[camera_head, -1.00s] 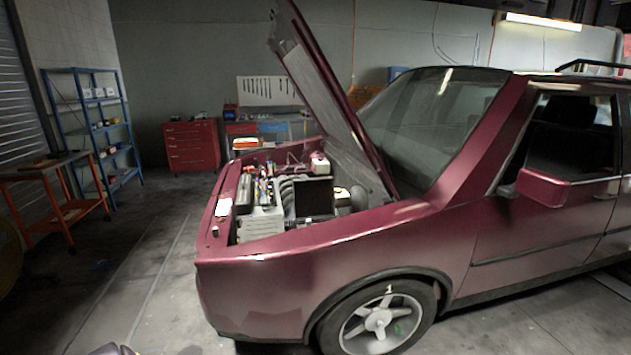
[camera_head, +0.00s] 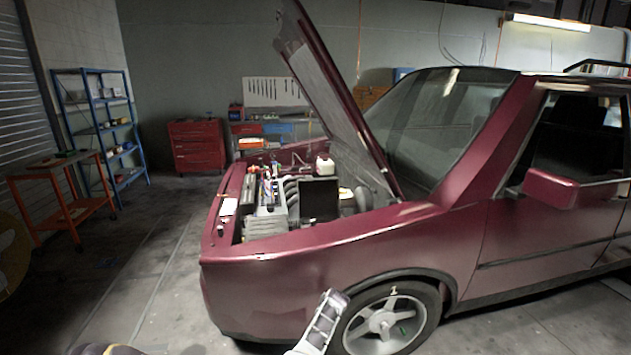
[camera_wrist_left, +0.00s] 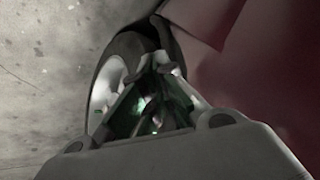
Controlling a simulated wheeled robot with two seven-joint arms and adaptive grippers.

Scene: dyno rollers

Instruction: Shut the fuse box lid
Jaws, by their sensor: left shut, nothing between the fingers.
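The fuse box (camera_head: 268,193) appears to be the small unit with coloured parts in the car's open engine bay. A dark upright panel (camera_head: 245,194) at its left may be its raised lid; it is too small to be sure. My left gripper (camera_wrist_left: 163,62) is shut and empty in the left wrist view, with the front wheel and red bodywork behind it. In the head view a grey part of my arm (camera_head: 322,322) rises from the bottom edge in front of the wheel, well below the engine bay. My right gripper cannot be made out.
The red car's hood (camera_head: 322,85) stands raised over the bay. The front fender (camera_head: 300,265) and front wheel (camera_head: 385,322) lie between me and the bay.

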